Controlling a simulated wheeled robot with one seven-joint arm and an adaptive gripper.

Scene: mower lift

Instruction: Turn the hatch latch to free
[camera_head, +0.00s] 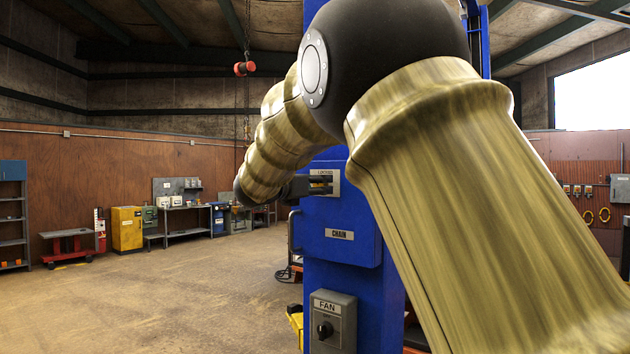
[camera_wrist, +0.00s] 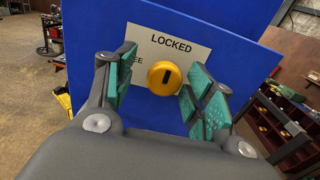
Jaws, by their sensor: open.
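The hatch latch (camera_wrist: 164,78) is a round yellow knob with a dark slot, on a pale plate (camera_wrist: 147,47) marked "LOCKED" above and a partly hidden "...EE" at the left. The slot points up, tilted slightly right, toward "LOCKED". My gripper (camera_wrist: 160,85) is open, with its green-padded fingers on either side of the knob; whether the pads touch it I cannot tell. In the head view my gripper (camera_head: 305,186) reaches the plate from the left. The blue hatch (camera_head: 340,232) carries a "CHAIN" label below the plate.
A grey "FAN" switch box (camera_head: 333,322) with a black knob is mounted on the blue column below the hatch. My arm hides much of the column's right side. Open floor (camera_head: 170,290) lies to the left, with benches and cabinets along the far wall.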

